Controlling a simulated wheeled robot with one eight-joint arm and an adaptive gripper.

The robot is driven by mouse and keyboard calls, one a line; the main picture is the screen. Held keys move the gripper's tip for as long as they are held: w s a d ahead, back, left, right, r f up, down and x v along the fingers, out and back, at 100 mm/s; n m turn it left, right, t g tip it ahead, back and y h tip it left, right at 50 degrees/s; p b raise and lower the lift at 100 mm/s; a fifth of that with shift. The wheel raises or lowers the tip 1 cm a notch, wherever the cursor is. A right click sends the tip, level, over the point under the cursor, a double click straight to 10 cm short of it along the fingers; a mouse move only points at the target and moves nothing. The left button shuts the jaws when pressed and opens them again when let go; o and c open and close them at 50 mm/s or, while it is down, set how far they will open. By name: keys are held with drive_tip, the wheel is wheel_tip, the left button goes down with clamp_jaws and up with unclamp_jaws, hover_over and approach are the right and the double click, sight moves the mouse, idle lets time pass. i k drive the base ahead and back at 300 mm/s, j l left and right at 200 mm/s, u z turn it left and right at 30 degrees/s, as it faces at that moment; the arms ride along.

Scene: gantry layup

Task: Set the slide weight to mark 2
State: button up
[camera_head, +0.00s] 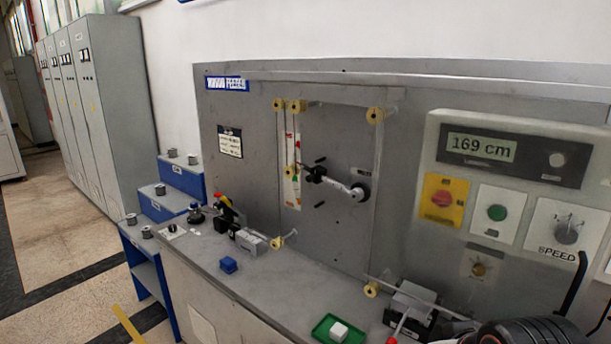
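A small black piece (317,173) sits near the arm's left end and may be the slide weight. Any marks on the arm are too small to read. The arm's left end overlaps a white scale strip (291,185) with coloured marks. I cannot make out my gripper's fingers. Dark ribbed parts (535,332) at the bottom right may be mine.
Yellow rollers (376,115) stick out from the panel. Blue steps (183,178) stand left.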

sight(316, 173)
drive_tip(key=i+j, duration=0.1)
drive_tip(key=j, duration=0.3)
drive_tip(key=i+j, duration=0.1)
drive_tip(key=j, duration=0.3)
drive_tip(key=i+j, duration=0.1)
drive_tip(key=j, duration=0.35)
